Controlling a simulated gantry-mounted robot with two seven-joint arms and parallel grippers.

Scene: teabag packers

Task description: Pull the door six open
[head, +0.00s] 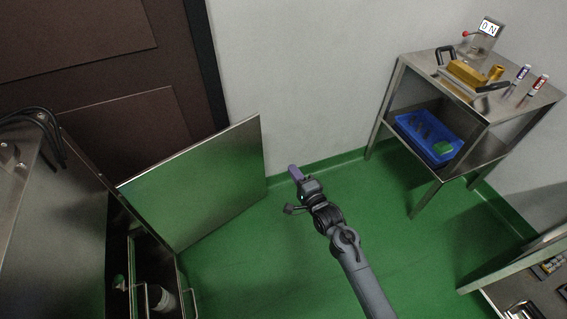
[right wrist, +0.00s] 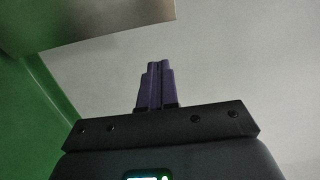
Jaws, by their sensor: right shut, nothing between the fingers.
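A flat metal door (head: 205,185) stands swung out from a steel cabinet (head: 60,220) at the left of the head view. Its face reflects the green floor. I cannot read a number on it. My right gripper (head: 294,171) is just right of the door's free edge, apart from it in the picture. Its purple fingers (right wrist: 156,85) are shut with nothing between them in the right wrist view. The door's edge (right wrist: 100,20) appears at the upper left there. My left gripper is not in view.
Inside the cabinet's lower part are a white container (head: 160,298) and metal handles. A brown door (head: 110,110) is in the wall behind. A steel shelf table (head: 475,95) with a blue crate (head: 412,128) stands at the right. Green floor (head: 240,265) is clear between.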

